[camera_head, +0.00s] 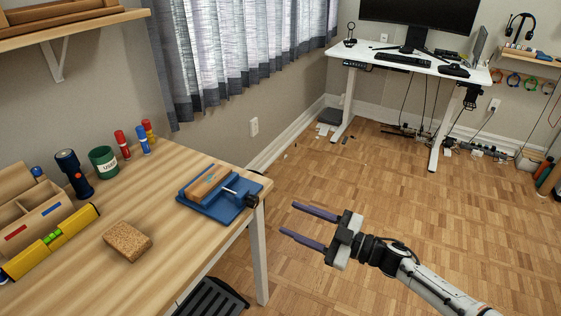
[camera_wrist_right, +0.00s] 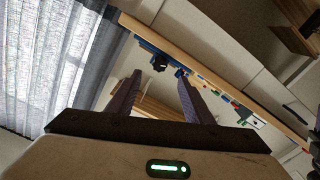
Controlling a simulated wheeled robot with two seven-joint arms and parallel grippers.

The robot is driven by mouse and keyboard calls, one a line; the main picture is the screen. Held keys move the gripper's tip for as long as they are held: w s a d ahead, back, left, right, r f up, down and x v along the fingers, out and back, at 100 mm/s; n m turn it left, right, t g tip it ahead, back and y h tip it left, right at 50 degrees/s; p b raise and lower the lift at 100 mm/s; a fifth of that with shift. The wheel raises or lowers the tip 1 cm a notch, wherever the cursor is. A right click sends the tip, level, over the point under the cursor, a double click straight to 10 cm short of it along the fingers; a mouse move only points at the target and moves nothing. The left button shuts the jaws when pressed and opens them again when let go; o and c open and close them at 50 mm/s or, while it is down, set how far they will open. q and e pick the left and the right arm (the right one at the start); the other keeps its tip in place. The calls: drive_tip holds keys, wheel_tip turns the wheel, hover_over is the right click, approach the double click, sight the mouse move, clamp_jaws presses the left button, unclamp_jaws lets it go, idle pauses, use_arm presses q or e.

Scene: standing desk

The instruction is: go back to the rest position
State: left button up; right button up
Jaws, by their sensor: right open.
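My right gripper (camera_head: 300,225) is in the lower right of the head view, open and empty, with its two purple fingers pointing left. It is held in the air beside the right end of the wooden workbench (camera_head: 180,249), apart from it. In the right wrist view its two fingers (camera_wrist_right: 157,95) stand apart with nothing between them; the bench edge shows beyond, tilted. My left gripper is not in view.
On the bench are a blue vise (camera_head: 222,206) holding a wooden piece, a cork block (camera_head: 127,242), a yellow level (camera_head: 50,242), a green cup (camera_head: 103,162), a flashlight (camera_head: 74,174) and markers. A white standing desk (camera_head: 400,58) stands at the back. Open floor lies between.

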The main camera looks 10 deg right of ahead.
drive_tip(key=s+d+f+m+h, duration=0.1)
drive_tip(key=s+f+m+h, duration=0.3)
drive_tip(key=s, duration=0.6)
drive_tip(key=s+d+f+m+g+h, duration=0.1)
drive_tip(key=s+d+f+m+h, duration=0.1)
drive_tip(key=s+f+m+h, duration=0.2)
drive_tip(key=s+d+f+m+g+h, duration=0.1)
drive_tip(key=s+f+m+h, duration=0.3)
drive_tip(key=s, duration=1.2)
wheel_tip(320, 180, down, 4)
drive_tip(key=shift+d+f+m, duration=0.15)
drive_tip(key=shift+d+m, duration=0.55)
